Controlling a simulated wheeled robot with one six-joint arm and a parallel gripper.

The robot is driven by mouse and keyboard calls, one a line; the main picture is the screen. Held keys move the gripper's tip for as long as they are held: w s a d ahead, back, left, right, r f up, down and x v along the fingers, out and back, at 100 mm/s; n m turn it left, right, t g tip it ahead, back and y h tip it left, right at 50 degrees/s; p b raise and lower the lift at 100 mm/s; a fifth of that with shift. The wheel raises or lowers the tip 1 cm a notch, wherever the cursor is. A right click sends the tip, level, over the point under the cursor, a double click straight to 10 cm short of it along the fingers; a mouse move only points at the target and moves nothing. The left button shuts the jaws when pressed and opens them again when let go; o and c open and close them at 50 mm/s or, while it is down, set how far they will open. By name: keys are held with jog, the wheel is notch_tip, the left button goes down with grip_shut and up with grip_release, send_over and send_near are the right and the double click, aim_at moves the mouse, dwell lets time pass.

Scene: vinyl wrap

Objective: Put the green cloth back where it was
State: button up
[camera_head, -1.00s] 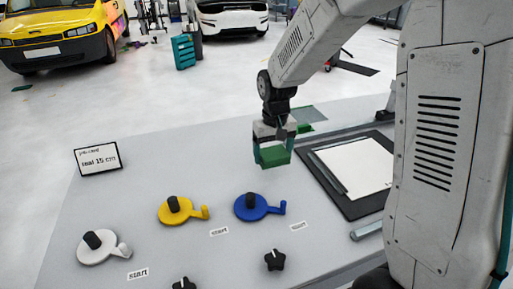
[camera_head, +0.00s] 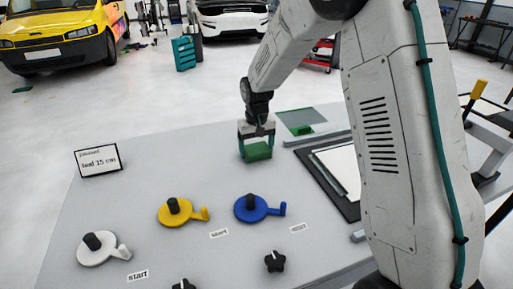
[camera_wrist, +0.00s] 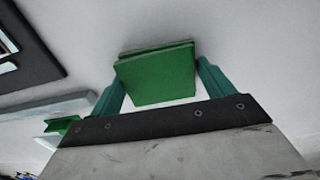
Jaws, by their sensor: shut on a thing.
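The green cloth (camera_head: 258,152) is a folded square block between the teal fingers of my gripper (camera_head: 256,146). My gripper is shut on it, over the back middle of the grey table. In the wrist view the cloth (camera_wrist: 157,76) sits between the two fingers (camera_wrist: 158,88), its broad green face towards the camera. I cannot tell whether its lower edge touches the table. A flat grey-green sheet (camera_head: 291,117) lies to the right of the gripper, with a small bright green piece (camera_head: 304,130) at its near side.
Yellow (camera_head: 176,212) and blue (camera_head: 251,208) discs with hooked handles stand in front, and a white one (camera_head: 98,247) at front left. A label card (camera_head: 98,160) stands at the left. A dark clipboard (camera_head: 348,208) lies right. The table's left-middle is clear.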

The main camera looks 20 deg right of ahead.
aim_at(257, 148)
jog(key=shift+f, duration=0.15)
jog(key=o, duration=0.9)
notch_tip(257, 148, up, 12)
jog(key=s+d+r, duration=0.1)
jog(key=s+r, duration=0.5)
jog(key=s, duration=0.1)
jog(key=shift+t, duration=0.6)
jog(key=shift+s+d+r, duration=0.35)
jog(key=shift+s+r, duration=0.05)
jog(key=shift+s, duration=4.75)
jog(key=shift+s+d+r, duration=0.35)
jog(key=shift+s+r, duration=0.05)
jog(key=shift+s, duration=4.8)
jog(key=shift+s+d+r, duration=0.35)
jog(key=shift+s+r, duration=0.05)
jog(key=shift+s, duration=4.75)
